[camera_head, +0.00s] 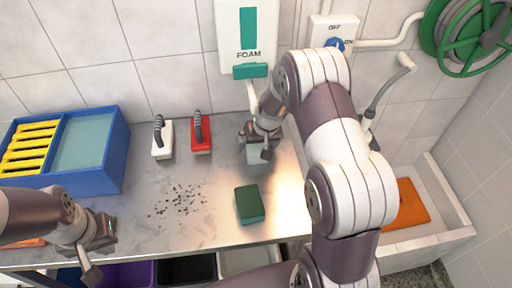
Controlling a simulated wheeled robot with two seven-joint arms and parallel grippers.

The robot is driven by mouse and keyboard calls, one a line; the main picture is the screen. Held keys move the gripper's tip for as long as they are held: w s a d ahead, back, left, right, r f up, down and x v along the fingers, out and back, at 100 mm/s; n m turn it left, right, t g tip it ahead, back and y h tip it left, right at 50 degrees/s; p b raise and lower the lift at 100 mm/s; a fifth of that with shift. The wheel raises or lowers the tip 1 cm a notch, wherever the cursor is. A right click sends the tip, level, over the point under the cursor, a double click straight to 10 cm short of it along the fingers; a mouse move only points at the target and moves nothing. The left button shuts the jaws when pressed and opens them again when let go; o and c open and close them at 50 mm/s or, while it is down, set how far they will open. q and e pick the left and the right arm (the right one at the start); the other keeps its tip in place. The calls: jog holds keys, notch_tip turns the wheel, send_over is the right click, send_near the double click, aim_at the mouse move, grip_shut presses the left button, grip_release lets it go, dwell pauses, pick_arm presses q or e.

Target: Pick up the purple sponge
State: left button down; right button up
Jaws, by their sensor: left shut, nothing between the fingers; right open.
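No purple sponge is visible in the camera_head view. A dark green sponge (249,204) lies on the metal counter, right of a patch of dark specks. My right gripper (257,146) is open at the back of the counter, below the foam dispenser, over a small pale block (255,155) that it partly hides. I cannot tell whether they touch. My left gripper (93,258) is shut and empty at the front left of the counter. An orange item (24,243) lies partly hidden by my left arm.
A blue divided tray (115,150) with a yellow rack stands at the left. White (162,150) and red (201,146) handled brushes lie near the wall. Purple (130,274) and black (188,268) bins sit below the front edge. An orange item (408,203) is in the right basin.

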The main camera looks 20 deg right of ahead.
jog(key=shift+f, duration=0.25)
dwell(0.4)
jog(key=c, duration=1)
